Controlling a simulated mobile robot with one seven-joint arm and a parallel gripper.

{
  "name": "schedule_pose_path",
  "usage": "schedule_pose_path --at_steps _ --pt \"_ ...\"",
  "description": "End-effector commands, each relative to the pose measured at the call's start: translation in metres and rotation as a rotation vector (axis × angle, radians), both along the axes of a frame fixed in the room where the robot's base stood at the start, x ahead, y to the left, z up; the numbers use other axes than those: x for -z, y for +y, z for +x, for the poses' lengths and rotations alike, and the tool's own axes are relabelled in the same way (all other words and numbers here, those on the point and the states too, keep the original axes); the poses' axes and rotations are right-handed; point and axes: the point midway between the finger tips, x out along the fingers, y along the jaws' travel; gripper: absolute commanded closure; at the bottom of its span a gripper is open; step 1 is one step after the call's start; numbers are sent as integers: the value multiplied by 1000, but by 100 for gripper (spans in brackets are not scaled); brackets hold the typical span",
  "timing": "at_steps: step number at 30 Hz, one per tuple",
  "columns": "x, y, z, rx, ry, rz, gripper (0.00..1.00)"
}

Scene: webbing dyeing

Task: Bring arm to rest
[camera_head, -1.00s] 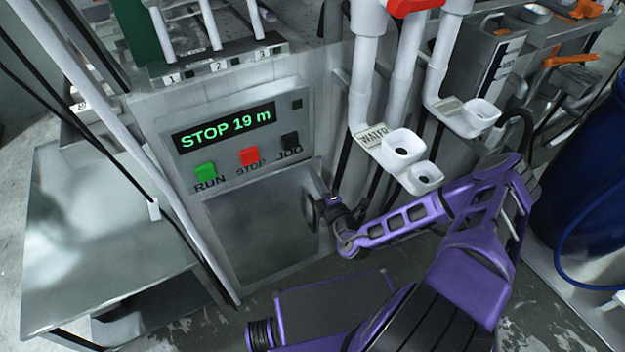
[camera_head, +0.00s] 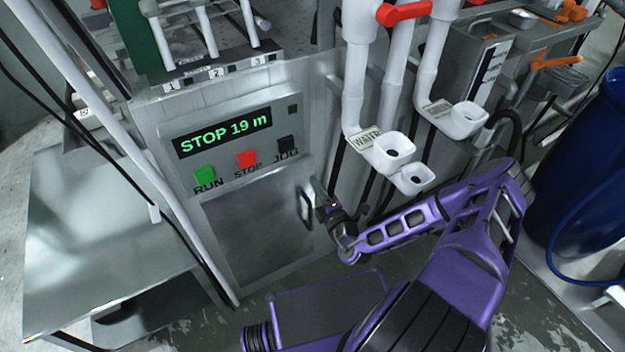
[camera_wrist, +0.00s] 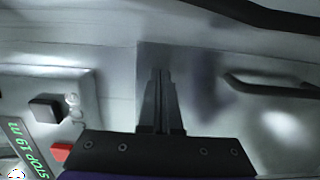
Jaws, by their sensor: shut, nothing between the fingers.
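My gripper (camera_head: 322,192) is at the end of my purple arm, in front of the machine's grey front, just right of the cabinet door handle (camera_head: 306,208). In the wrist view my gripper (camera_wrist: 161,75) has its two fingers together, with nothing seen between them. It points at the grey metal front. The handle (camera_wrist: 270,86) shows to its right there, apart from the fingers. Whether the fingertips touch the metal is hard to tell.
The control panel (camera_head: 165,165) reads "STOP 19 m", with a green RUN button (camera_head: 204,175), a red STOP button (camera_head: 246,159) and a black JOG button (camera_head: 287,143). White pipes with cups (camera_head: 394,149) hang above my arm. A blue barrel (camera_head: 590,190) stands at right.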

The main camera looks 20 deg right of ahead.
Motion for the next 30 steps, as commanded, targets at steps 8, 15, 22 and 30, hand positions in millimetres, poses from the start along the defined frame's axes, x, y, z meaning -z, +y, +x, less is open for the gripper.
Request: schedule_pose_path --at_steps 8,15,22,30 --pt "0 -18 -64 2 3 1 100" --pt "0 -25 -94 1 2 2 100" --pt "0 -26 -99 -1 2 1 100" --pt "-18 -29 -105 -40 -23 1 100"
